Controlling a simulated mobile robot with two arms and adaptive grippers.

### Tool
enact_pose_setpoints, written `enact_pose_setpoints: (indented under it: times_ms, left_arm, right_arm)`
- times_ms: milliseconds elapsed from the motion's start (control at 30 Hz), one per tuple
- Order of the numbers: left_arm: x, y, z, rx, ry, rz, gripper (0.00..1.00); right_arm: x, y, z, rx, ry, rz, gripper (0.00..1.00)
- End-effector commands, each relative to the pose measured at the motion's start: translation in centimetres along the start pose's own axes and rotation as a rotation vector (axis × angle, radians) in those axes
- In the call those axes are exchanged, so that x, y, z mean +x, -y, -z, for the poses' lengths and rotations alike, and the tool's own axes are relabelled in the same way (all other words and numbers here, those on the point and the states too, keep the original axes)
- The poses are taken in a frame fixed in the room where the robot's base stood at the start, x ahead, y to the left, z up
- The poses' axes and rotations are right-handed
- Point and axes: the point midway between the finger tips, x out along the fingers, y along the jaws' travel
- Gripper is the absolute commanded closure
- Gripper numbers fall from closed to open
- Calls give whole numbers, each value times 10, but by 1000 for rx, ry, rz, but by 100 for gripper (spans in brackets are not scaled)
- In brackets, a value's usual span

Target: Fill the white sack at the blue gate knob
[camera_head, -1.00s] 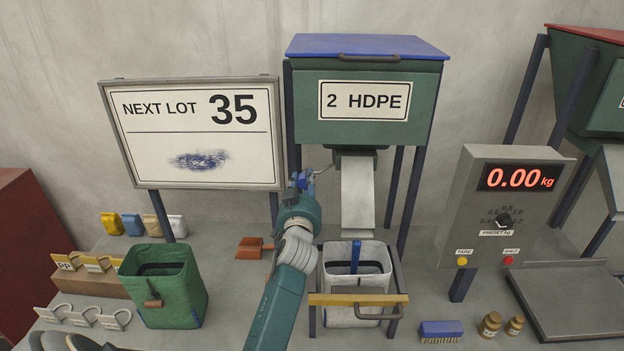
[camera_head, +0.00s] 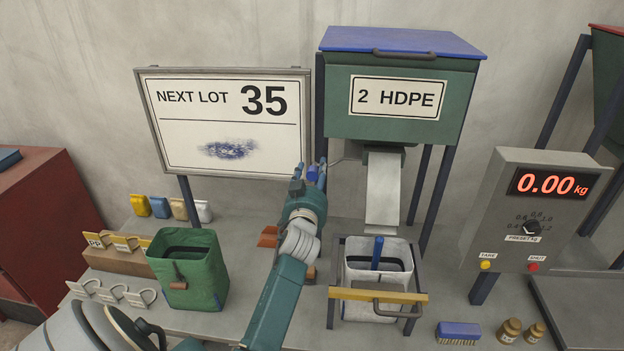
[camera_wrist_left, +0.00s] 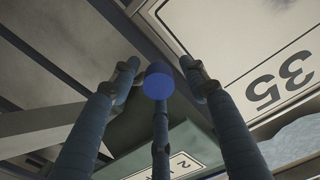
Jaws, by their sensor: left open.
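The white sack (camera_head: 352,308) stands open-mouthed in a dark frame with a yellow front bar, under the chute of the "2 HDPE" hopper. A blue handle-like piece (camera_head: 377,252) stands up in its mouth. The blue gate knob (camera_head: 313,172) is at the end of a thin rod left of the chute. My left gripper (camera_head: 308,184) is at this knob. In the left wrist view the blue knob (camera_wrist_left: 158,81) shows between the spread, open fingers, with no clear grip on it. My right gripper is not in view.
The chute (camera_head: 382,190) points down over the sack. A green bag (camera_head: 190,270) stands left. The scale display (camera_head: 548,184) at right reads 0.00 kg. The sign (camera_head: 230,120) reads NEXT LOT 35. A blue brush (camera_head: 458,331) and small weights (camera_head: 509,329) lie at front right.

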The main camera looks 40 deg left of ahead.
Motion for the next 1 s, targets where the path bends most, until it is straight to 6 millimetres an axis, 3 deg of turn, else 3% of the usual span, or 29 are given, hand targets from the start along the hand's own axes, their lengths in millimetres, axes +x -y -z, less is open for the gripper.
enact_pose_setpoints:
  times_ms: [400, 600, 1000]
  left_arm:
    - [-79, -1, -1, -3, 2, -1, 55]
    - [-107, -1, 0, -3, -1, -1, 55]
    - [-116, 0, 1, -1, -2, 0, 55]
  right_arm:
    - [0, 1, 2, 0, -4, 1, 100]
    - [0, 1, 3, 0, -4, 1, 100]
    - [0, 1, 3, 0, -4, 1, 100]
